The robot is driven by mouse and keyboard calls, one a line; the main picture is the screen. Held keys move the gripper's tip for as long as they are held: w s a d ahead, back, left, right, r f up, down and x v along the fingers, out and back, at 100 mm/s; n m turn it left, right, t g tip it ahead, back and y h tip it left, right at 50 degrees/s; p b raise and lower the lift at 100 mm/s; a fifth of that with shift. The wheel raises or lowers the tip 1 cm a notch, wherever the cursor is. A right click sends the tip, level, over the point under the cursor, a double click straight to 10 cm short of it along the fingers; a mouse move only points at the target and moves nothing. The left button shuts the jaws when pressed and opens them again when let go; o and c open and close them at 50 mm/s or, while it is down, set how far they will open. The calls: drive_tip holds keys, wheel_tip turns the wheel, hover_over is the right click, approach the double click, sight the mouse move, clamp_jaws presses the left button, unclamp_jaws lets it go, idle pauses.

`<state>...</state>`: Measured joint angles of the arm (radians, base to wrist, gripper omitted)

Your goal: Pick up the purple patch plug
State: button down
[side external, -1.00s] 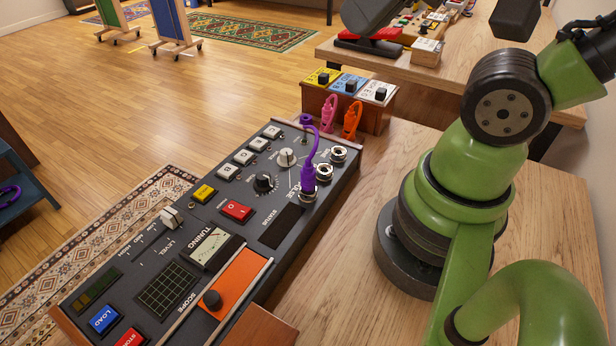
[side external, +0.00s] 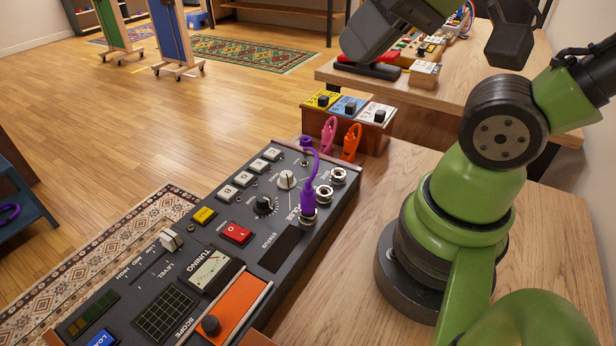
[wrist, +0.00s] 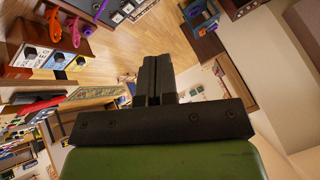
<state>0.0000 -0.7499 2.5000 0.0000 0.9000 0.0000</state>
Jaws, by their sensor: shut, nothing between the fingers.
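The purple patch plug (side external: 308,199) stands upright in a jack at the right edge of the dark console, in the side external view. Its purple cable arcs up and back to the console's far end. A bit of purple at the top edge of the wrist view (wrist: 97,5) looks like this cable or plug. My gripper (wrist: 155,75) shows in the wrist view with its two dark fingers together and empty. It is apart from the plug.
The console (side external: 239,198) carries knobs, switches and empty jacks (side external: 338,177). Pink (side external: 328,136) and orange (side external: 351,143) plugs stand by a block of pedals (side external: 349,109) behind it. Another purple plug (side external: 9,213) lies on a blue stand at far left. Bare tabletop surrounds my base.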

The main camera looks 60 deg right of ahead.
drive_tip(key=c, duration=0.9)
unclamp_jaws()
drive_tip(key=shift+o, duration=0.2)
drive_tip(key=n+g+h, duration=0.1)
drive_tip(key=n+g, duration=0.4)
drive_tip(key=n, duration=0.3)
hover_over(307, 189)
drive_tip(key=s+d+x, duration=0.1)
drive_tip(key=x, duration=0.6)
drive_tip(key=f+n+g, duration=0.1)
drive_tip(key=f, duration=0.2)
drive_tip(key=a+f+n+g+h, duration=0.1)
drive_tip(key=f+n, duration=0.1)
drive_tip(key=f, duration=0.2)
drive_tip(key=f+n+g+h, duration=0.1)
drive_tip(key=f+n, duration=0.1)
drive_tip(key=f, duration=0.2)
drive_tip(key=shift+w+a+f, duration=0.15)
drive_tip(key=shift+w+a, duration=0.05)
drive_tip(key=f, duration=0.3)
drive_tip(key=d+f, duration=0.1)
drive_tip(key=shift+s+f, duration=0.2)
drive_tip(key=shift+s, duration=0.2)
drive_tip(key=shift+d+f, duration=0.1)
drive_tip(key=shift+f, duration=0.45)
